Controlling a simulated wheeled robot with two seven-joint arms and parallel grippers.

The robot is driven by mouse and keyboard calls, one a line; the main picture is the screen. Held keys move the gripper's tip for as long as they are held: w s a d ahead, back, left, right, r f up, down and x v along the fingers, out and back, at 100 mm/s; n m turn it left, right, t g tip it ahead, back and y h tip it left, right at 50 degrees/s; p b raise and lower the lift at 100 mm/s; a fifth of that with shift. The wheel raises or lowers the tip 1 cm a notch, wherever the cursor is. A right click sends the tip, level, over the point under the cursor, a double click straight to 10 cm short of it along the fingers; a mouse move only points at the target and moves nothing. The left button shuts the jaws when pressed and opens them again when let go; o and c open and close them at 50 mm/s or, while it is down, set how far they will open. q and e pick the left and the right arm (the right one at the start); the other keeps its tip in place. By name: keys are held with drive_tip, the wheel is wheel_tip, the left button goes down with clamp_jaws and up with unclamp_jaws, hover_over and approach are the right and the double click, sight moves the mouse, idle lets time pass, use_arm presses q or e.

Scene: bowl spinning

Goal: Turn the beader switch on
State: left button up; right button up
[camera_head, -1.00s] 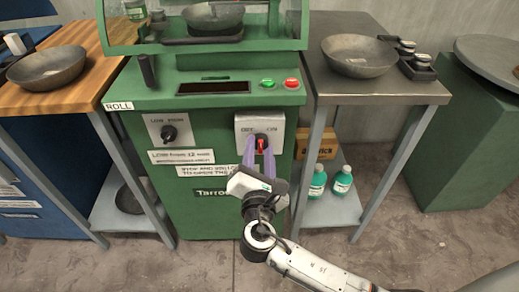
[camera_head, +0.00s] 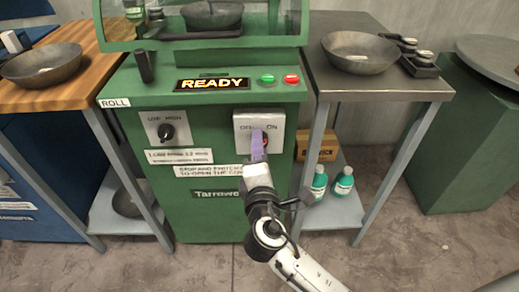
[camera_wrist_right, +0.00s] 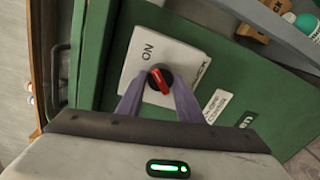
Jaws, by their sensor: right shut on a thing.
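The beader switch is a dark round knob with a red handle on a pale plate (camera_head: 244,122) marked ON on the green machine (camera_head: 225,213). In the right wrist view the knob (camera_wrist_right: 160,78) sits between my purple fingers, with its red handle slanted and the ON label (camera_wrist_right: 147,52) clear of them. My right gripper (camera_head: 259,143) is shut on the knob; it also shows in the wrist view (camera_wrist_right: 160,92). In the head view the fingers hide most of the knob. The display (camera_head: 212,85) above is lit and reads READY. My left gripper is not in view.
A LOW/HIGH knob (camera_head: 166,132) is left of the switch. Green (camera_head: 267,78) and red (camera_head: 291,79) buttons sit above it. Bowls rest on the wooden table (camera_head: 62,98) and the grey side table (camera_head: 385,84). Bottles (camera_head: 343,182) stand on the lower shelf.

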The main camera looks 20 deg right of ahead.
idle(0.3)
drive_tip(key=o, duration=1.1)
drive_tip(key=shift+c, duration=0.2)
